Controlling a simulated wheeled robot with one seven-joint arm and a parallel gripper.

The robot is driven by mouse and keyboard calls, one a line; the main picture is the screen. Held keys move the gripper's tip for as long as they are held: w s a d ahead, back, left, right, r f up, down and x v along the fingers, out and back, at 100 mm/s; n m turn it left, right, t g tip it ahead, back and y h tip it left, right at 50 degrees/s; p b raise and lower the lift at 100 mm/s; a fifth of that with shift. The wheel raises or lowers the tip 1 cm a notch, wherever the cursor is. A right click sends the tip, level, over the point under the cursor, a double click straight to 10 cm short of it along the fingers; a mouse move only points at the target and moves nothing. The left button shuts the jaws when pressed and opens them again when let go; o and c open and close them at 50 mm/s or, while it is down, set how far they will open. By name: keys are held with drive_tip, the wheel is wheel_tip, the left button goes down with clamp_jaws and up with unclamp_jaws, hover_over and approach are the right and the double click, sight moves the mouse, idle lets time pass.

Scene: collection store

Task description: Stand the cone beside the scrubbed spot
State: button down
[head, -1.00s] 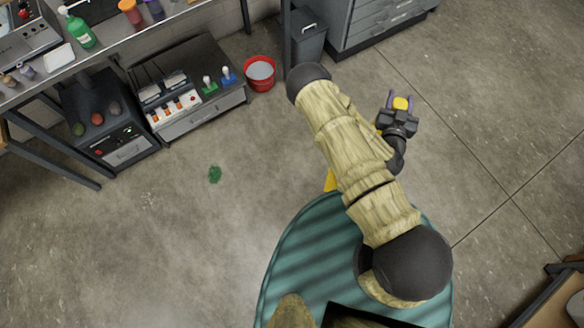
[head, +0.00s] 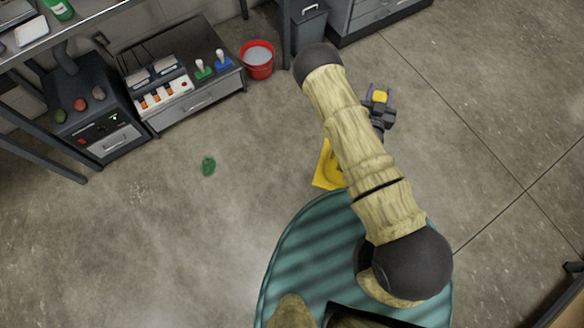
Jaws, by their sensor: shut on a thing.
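My gripper (head: 380,97) is shut on a yellow piece (head: 380,96), right of my arm in the head view. A yellow panel with dark markings (head: 327,170) shows left of my arm, above the green round edge of my base. It looks like part of the yellow cone, but my arm hides what lies between it and the gripper. I cannot tell whether the panel touches the floor. A small dark green spot (head: 208,166) is on the concrete floor, left of the panel and apart from it. Faint pale marks (head: 138,190) lie farther left.
A red bucket (head: 257,60) stands on the floor at the back, beside a low grey cabinet (head: 195,95) with equipment on it. A dark machine (head: 95,110) stands under the workbench at left. Floor around the green spot is clear. A shelf edge (head: 568,300) shows at lower right.

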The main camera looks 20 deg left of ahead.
drive_tip(key=w+a+f+n+g+y+b, duration=0.1)
drive_tip(key=w+a+f+n+y+b, duration=0.2)
drive_tip(key=a+f+b, duration=0.85)
drive_tip(key=w+a+f+n+g+y+b, duration=0.15)
drive_tip(key=a+f+y+b, duration=0.45)
drive_tip(key=b, duration=1)
drive_tip(key=s+a+r+n+g+y+b, duration=0.1)
drive_tip(key=a+b, duration=0.4)
drive_tip(key=b, duration=0.5)
drive_tip(key=s+a+r+n+g+y+b, duration=0.1)
drive_tip(key=s+a+n+g+y+b, duration=0.2)
drive_tip(key=a+b, duration=0.3)
drive_tip(key=n+b, duration=0.1)
drive_tip(key=b, duration=0.2)
drive_tip(key=shift+a+y+b, duration=0.3)
drive_tip(key=shift+y+b, duration=0.1)
drive_tip(key=shift+s+f+n, duration=0.1)
drive_tip(key=shift+n, duration=0.15)
drive_tip(key=shift+f+b, duration=1.25)
drive_tip(key=shift+f, duration=1.25)
